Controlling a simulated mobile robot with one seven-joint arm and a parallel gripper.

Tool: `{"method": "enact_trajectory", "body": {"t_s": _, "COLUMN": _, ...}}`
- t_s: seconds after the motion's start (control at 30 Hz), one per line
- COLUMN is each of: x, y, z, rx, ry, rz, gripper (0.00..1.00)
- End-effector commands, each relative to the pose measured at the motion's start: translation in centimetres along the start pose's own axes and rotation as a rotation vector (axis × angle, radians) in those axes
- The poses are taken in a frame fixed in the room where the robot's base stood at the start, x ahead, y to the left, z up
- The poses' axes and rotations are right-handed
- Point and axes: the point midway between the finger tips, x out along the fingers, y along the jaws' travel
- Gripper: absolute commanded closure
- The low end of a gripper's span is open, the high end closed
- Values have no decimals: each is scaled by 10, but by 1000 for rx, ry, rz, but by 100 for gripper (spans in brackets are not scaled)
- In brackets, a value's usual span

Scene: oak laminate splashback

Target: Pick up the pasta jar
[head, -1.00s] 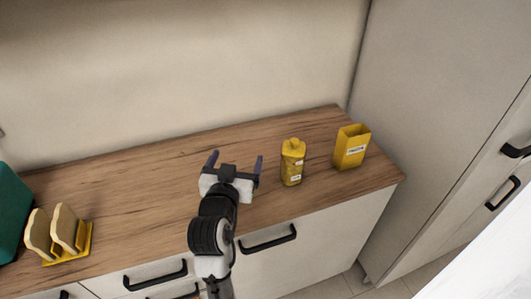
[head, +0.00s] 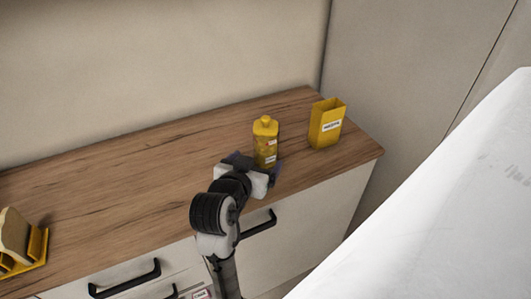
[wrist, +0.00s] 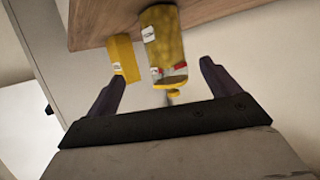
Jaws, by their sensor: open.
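The pasta jar, a yellow capped container (head: 265,148) with small white and red labels, stands upright on the wooden counter near its right end. In the wrist view the jar (wrist: 165,45) appears upside down, just ahead of and between my two fingers. My gripper (head: 254,165) is open at the near side of the jar, and its fingers are partly hidden behind my wrist in the head view. In the wrist view my gripper (wrist: 162,73) has one dark finger on each side of the jar's line, with gaps on both sides. I cannot tell any contact.
A yellow open-topped box (head: 327,125) with a white label stands right of the jar; it also shows in the wrist view (wrist: 124,58). A yellow toast rack (head: 32,250) sits at far left. A tall cabinet (head: 410,60) bounds the right. The counter's middle (head: 120,175) is clear.

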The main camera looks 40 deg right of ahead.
Motion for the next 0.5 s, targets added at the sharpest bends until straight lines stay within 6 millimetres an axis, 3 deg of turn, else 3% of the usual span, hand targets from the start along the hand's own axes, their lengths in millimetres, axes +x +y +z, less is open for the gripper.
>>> {"method": "enact_trajectory", "body": {"t_s": 0.07, "x": 4, "y": 0, "z": 5, "rx": 1, "ry": 5, "rz": -1, "gripper": 12}}
{"method": "enact_trajectory", "body": {"t_s": 0.3, "x": 47, "y": 0, "z": -2, "rx": -2, "ry": -2, "rz": 0, "gripper": 12}}
{"method": "enact_trajectory", "body": {"t_s": 0.5, "x": 61, "y": -1, "z": -1, "rx": -1, "ry": 1, "rz": -2, "gripper": 12}}
